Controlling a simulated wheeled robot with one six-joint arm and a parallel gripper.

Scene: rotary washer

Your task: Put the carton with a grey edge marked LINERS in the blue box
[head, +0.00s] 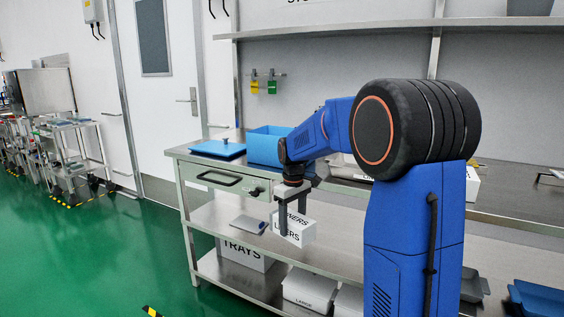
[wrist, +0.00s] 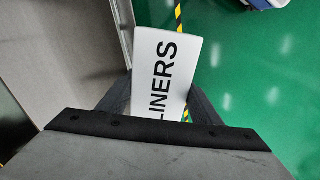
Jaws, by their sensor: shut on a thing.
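The white carton marked LINERS (head: 294,228) hangs in my gripper (head: 292,200) in front of the bench, below the level of its top. The carton also shows in the wrist view (wrist: 165,75), between the fingers of my gripper (wrist: 160,105), with its lettering facing the camera. My gripper is shut on it. I cannot make out its grey edge. The blue box (head: 268,146) stands on the bench top, behind and above the carton and partly hidden by my arm. Its inside is mostly hidden.
A blue lid (head: 217,149) with a knob lies on the bench top (head: 183,151) left of the box. A drawer (head: 225,179) is below. Lower shelves hold a TRAYS carton (head: 243,253) and a LARGE carton (head: 309,289). Green floor (head: 90,260) is free at left.

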